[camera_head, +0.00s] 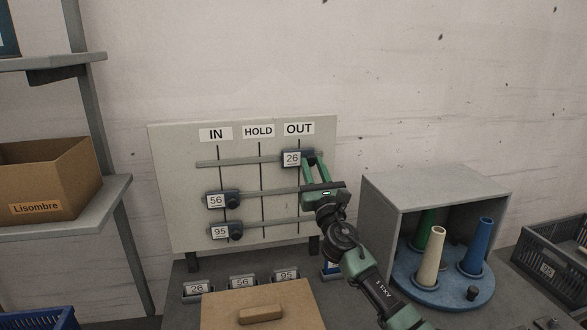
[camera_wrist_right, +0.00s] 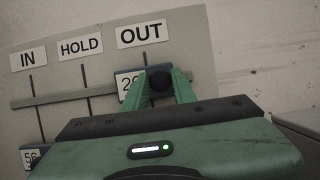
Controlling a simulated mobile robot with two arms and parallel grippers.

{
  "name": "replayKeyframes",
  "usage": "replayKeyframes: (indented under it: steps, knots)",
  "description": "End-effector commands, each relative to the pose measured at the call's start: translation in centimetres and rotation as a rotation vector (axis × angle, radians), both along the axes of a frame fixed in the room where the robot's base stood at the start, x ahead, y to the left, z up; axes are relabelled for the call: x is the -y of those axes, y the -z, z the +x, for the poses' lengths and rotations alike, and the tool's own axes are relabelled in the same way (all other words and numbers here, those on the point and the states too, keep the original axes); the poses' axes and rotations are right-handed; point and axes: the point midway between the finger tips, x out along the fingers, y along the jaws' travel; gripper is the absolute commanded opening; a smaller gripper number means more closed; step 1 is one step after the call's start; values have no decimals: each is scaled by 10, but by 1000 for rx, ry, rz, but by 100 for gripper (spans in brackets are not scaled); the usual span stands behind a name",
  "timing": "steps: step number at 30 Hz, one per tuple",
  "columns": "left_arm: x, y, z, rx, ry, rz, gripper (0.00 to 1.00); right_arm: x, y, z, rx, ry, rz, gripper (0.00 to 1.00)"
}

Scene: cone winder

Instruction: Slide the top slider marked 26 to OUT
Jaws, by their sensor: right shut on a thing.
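The top slider marked 26 (camera_head: 291,158) sits on the upper rail of the board (camera_head: 180,180), under the OUT label (camera_head: 299,129). Its plate also shows in the right wrist view (camera_wrist_right: 127,84). My right gripper (camera_head: 314,160) is shut on the dark round knob (camera_wrist_right: 160,80) of this slider. The fingers cover part of the slider's right side. The IN label (camera_head: 216,134) and the HOLD label (camera_head: 258,131) are to the left. My left gripper is not in view.
Sliders 56 (camera_head: 222,200) and 95 (camera_head: 225,231) sit on lower rails under IN. A lidded box (camera_head: 262,308) stands in front of the board. A grey cabinet (camera_head: 435,185) with coloured cones is at the right. A shelf with a cardboard box (camera_head: 45,180) is at the left.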

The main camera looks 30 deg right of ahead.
Motion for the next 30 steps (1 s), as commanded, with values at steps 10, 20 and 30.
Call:
replayKeyframes:
  steps: [10, 20, 30]
  knots:
    - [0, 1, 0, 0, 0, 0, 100, 10, 3, -2, -4, 1, 1, 0]
    - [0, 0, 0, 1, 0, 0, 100, 10, 2, -2, -3, 2, 1, 47]
    - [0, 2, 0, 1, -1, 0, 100, 7, 7, -11, -3, 0, 0, 47]
